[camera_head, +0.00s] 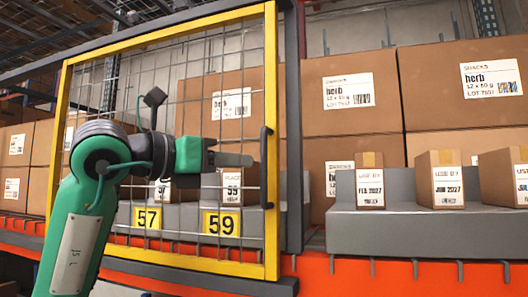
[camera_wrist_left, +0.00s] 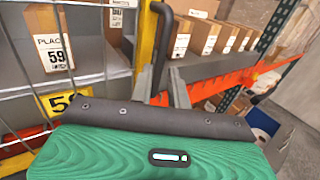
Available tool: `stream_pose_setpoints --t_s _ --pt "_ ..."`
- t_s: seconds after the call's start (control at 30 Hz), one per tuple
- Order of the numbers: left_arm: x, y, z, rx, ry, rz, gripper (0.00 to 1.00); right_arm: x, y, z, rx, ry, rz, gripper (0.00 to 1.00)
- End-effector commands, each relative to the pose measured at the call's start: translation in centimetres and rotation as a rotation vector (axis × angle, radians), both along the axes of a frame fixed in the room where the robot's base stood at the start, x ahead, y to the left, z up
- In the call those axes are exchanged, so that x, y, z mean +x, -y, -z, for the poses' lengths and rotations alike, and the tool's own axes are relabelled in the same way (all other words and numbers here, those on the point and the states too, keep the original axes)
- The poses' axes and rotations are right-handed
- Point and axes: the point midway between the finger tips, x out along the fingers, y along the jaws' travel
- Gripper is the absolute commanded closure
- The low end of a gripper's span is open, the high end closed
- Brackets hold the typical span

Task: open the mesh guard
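The mesh guard (camera_head: 271,90) is a yellow-framed wire panel covering the left bay in the head view. Its right edge stands close to a grey upright, with no clear gap seen. A dark vertical bar handle (camera_head: 264,168) is on its right frame bar; it also shows in the wrist view (camera_wrist_left: 163,35). My left gripper (camera_head: 250,160) is in front of the mesh, pointing right, with its tips close to the handle. In the wrist view its two grey fingers (camera_wrist_left: 164,82) stand apart, just below the handle; contact cannot be told. My right gripper is not in view.
Behind the mesh are cartons and yellow number plates 57 (camera_head: 147,218) and 59 (camera_head: 222,223). To the right, small boxes (camera_head: 370,182) stand on a grey ledge (camera_head: 420,235) above an orange beam (camera_head: 400,280). Large herb cartons (camera_head: 350,95) are stacked behind.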

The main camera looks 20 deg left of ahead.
Motion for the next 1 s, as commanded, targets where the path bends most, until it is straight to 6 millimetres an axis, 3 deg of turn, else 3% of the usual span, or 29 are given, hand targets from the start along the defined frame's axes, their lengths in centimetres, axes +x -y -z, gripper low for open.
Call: stream_pose_setpoints --t_s 0.1,0.33,0.73,0.77,0.83,1.0 --pt "2.1 1.5 -0.4 -0.001 -0.004 0.002 0.83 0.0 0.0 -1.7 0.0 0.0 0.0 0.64" --pt "4.7 3.4 -0.2 0.0 -0.002 0.001 0.83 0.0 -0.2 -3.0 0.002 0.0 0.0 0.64" --pt "5.3 3.8 0.1 -0.001 0.001 0.001 0.83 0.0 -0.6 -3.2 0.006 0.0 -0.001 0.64" --pt "5.3 3.8 0.0 -0.001 0.001 0.001 0.85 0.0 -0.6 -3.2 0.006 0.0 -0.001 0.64" --pt "5.3 3.8 0.0 -0.001 0.001 0.001 0.98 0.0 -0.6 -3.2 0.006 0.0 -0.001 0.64" --pt "5.3 3.8 0.0 0.0 0.0 0.001 1.0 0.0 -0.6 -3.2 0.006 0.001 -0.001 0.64"
